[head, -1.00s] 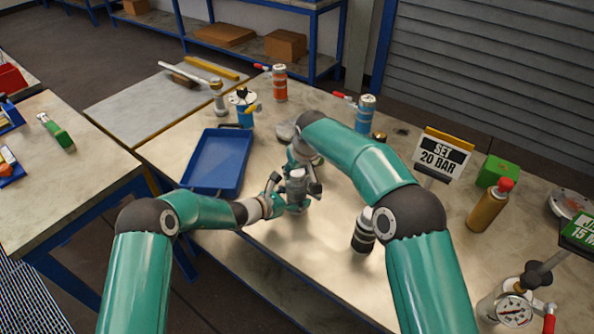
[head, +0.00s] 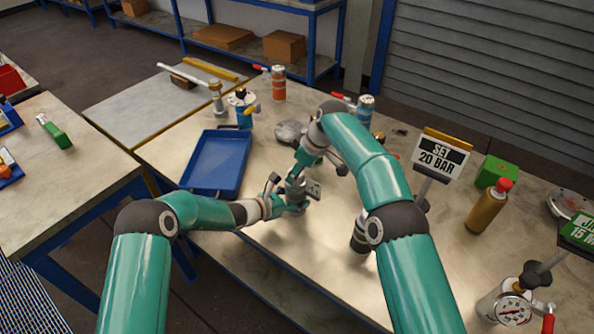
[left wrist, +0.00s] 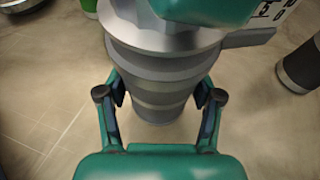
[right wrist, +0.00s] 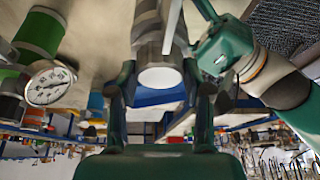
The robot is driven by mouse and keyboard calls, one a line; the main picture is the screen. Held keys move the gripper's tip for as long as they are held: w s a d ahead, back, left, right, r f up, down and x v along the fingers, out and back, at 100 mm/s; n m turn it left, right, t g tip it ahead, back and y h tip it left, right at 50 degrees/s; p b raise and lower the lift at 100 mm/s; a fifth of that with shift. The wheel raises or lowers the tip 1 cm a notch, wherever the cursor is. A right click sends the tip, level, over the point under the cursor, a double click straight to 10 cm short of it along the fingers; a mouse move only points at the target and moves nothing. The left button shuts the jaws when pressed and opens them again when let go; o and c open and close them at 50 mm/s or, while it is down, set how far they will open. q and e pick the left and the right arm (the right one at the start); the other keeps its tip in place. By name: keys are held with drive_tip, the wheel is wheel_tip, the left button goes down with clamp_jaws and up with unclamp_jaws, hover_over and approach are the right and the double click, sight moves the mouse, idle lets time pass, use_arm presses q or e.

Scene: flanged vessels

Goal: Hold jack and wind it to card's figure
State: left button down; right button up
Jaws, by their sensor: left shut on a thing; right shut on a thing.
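The jack (head: 296,190) is a stepped grey metal cylinder standing upright on the bench, with a small figured plate (head: 314,190) at its side. My left gripper (head: 290,205) is shut around its body from the left; the left wrist view shows the jack (left wrist: 160,90) between its two fingers. My right gripper (head: 303,176) is above, shut on the jack's upper part; the right wrist view shows a pale round end (right wrist: 160,77) between its fingers. The plate's figures are too small or cut off to read. A green card (head: 582,232) at the right edge is cut off, showing "JA" and "15 M".
A card reading "SET 20 BAR" (head: 440,155) stands at the back right. A blue tray (head: 217,162) lies left of the jack. A dark cylinder (head: 360,236) stands to its right, partly behind my right arm. A pressure gauge (head: 513,309) is at the front right.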

drive_tip(key=shift+d+f, duration=0.2)
drive_tip(key=shift+f, duration=0.15)
drive_tip(key=o, duration=1.2)
drive_tip(key=shift+r, duration=0.1)
drive_tip(key=shift+c, duration=0.2)
drive_tip(key=shift+a+r, duration=0.1)
drive_tip(key=shift+r, duration=0.45)
drive_tip(key=v, duration=1.1)
drive_tip(key=shift+w, duration=0.1)
